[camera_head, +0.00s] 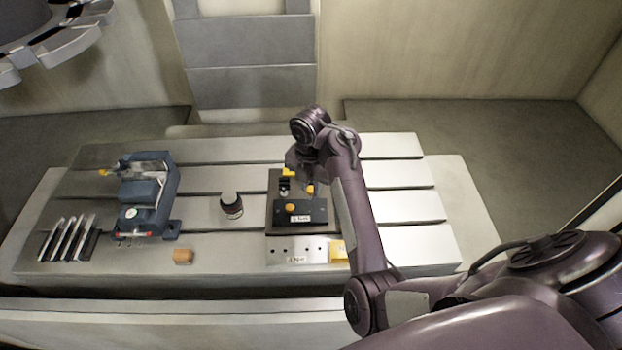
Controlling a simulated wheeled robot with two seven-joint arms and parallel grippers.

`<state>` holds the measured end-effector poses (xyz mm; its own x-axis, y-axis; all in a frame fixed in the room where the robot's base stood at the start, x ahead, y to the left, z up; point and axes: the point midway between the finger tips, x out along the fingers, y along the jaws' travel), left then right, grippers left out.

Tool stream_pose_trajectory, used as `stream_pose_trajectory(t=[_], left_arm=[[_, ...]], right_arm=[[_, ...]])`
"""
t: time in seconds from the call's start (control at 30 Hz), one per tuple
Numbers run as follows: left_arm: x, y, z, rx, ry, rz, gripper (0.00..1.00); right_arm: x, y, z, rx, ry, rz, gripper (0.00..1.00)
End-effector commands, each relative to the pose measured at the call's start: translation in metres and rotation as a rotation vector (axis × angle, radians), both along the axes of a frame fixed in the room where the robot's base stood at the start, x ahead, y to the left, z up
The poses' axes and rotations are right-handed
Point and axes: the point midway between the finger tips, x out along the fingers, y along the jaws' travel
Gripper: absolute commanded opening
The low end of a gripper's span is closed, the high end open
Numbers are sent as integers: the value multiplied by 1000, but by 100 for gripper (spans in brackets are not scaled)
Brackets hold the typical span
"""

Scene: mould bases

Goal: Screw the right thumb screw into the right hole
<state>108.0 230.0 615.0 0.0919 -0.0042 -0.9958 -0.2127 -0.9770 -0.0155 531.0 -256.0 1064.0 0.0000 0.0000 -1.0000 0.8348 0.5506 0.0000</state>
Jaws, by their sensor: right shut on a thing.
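A dark mould base (292,227) with a white label stands on the slotted table, right of centre. A yellow thumb screw (290,208) sits on its left part. The right thumb screw (309,189), also yellow, shows just below my right gripper (308,181). My right gripper comes down over the back right of the base and is shut on this screw. The gripper and wrist cover much of that area. The right hole is hidden, so I cannot tell how deep the screw sits. My left gripper is out of view.
A blue-grey vise (143,196) stands at the left, beside a rack of several wrenches (70,240). A light plate (290,251) and yellow block (338,250) are in front. The table's right is clear.

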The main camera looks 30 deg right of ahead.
Motion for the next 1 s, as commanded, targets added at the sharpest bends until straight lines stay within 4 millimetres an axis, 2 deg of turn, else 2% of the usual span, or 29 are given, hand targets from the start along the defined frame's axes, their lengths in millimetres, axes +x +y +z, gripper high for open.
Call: stream_pose_trajectory(t=[0.3,0.5,1.0], left_arm=[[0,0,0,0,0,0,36],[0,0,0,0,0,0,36],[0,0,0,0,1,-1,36]], right_arm=[[0,-1,-30,-2,3,-2,0],[0,-1,-42,-1,1,-3,0],[0,0,-47,0,0,-3,0]])
